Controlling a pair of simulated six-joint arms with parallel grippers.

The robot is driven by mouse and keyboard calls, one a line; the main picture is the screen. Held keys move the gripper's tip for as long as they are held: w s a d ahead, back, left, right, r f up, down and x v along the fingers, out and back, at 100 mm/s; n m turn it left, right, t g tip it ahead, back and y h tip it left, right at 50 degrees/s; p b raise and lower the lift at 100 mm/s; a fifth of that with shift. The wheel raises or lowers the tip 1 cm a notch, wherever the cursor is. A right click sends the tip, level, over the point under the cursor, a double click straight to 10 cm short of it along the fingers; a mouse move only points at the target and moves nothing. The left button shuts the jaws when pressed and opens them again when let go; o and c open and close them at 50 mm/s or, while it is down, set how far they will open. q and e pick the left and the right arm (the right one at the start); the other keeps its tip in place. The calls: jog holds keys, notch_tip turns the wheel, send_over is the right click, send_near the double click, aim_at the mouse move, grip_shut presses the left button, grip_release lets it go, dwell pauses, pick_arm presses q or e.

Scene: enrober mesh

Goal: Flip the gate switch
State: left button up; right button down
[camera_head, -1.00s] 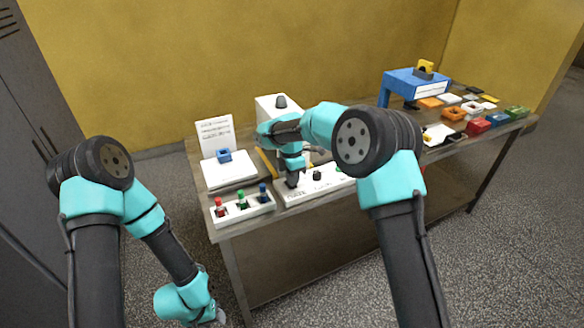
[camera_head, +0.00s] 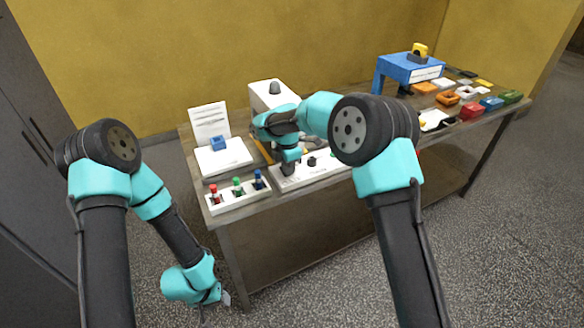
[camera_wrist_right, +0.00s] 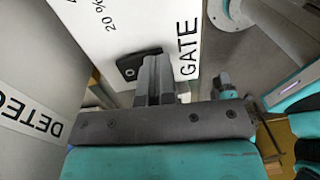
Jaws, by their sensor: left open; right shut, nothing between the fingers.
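The white control panel (camera_head: 318,172) stands at the table's front edge, with a dark knob (camera_head: 311,161) on it. In the right wrist view the panel face (camera_wrist_right: 112,28) carries the label GATE (camera_wrist_right: 187,50) beside a dark switch plate (camera_wrist_right: 130,66). My right gripper (camera_head: 288,170) points down at the panel's left end. Its shut, empty fingers (camera_wrist_right: 154,68) are over or against the switch plate and hide part of it; contact cannot be told. My left gripper (camera_head: 224,298) is open and low, in front of the table, away from the panel.
A white tray with red, green and blue handles (camera_head: 238,197) stands just left of the panel. A white device with a blue block (camera_head: 217,143) is behind it. A blue stand (camera_head: 410,70) and several coloured pieces are on the right. The floor in front is clear.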

jog(key=shift+a, duration=0.1)
jog(key=shift+w+a+r, duration=0.3)
jog(key=shift+w+a, duration=0.05)
jog(key=shift+w, duration=0.3)
jog(key=shift+r, duration=0.1)
notch_tip(320, 180, up, 14)
jog(key=s, duration=0.1)
jog(key=shift+s+d, duration=0.3)
jog(key=shift+d, duration=0.1)
